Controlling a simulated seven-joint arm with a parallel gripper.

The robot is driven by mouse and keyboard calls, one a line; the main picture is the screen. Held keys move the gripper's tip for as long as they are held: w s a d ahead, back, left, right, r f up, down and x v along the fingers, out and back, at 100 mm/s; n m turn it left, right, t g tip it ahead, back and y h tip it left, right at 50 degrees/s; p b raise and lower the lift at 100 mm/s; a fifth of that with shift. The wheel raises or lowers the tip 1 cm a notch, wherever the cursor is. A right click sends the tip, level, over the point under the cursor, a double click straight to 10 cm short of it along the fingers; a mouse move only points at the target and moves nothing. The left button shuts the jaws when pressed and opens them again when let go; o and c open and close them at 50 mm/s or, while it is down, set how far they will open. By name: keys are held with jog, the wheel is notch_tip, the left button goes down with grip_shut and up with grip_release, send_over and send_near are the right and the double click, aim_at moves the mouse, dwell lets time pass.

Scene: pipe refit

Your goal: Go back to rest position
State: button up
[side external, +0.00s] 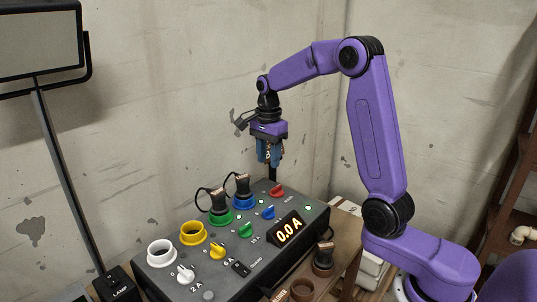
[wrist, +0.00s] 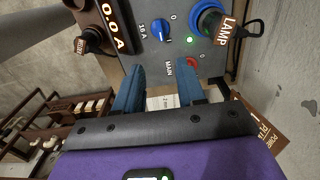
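My gripper (side external: 269,158) hangs pointing down above the far end of the dark control panel (side external: 215,264). In the wrist view its two blue fingers (wrist: 160,75) are apart with nothing between them. The red MAIN knob (side external: 277,190) is close below the gripper and also shows in the wrist view (wrist: 192,63). My gripper does not appear to touch the panel or any plug.
Plugs sit in the green socket (side external: 220,217) and the blue socket (side external: 243,201). The white socket (side external: 161,253) and yellow socket (side external: 193,233) are empty. The display (side external: 289,229) reads 0.0 A. Another plug (side external: 323,256) stands beside the panel. Walls are behind.

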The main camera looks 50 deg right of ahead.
jog(key=shift+r, duration=0.25)
jog(key=s+a+n, duration=1.2)
jog(key=a+n, duration=0.1)
jog(key=n, duration=0.2)
jog(key=s+f+n, duration=0.3)
jog(key=s+n, duration=1.2)
jog(key=s, duration=0.5)
jog(key=shift+s+n, duration=0.2)
jog(key=shift+n, duration=0.2)
jog(key=shift+d, duration=0.1)
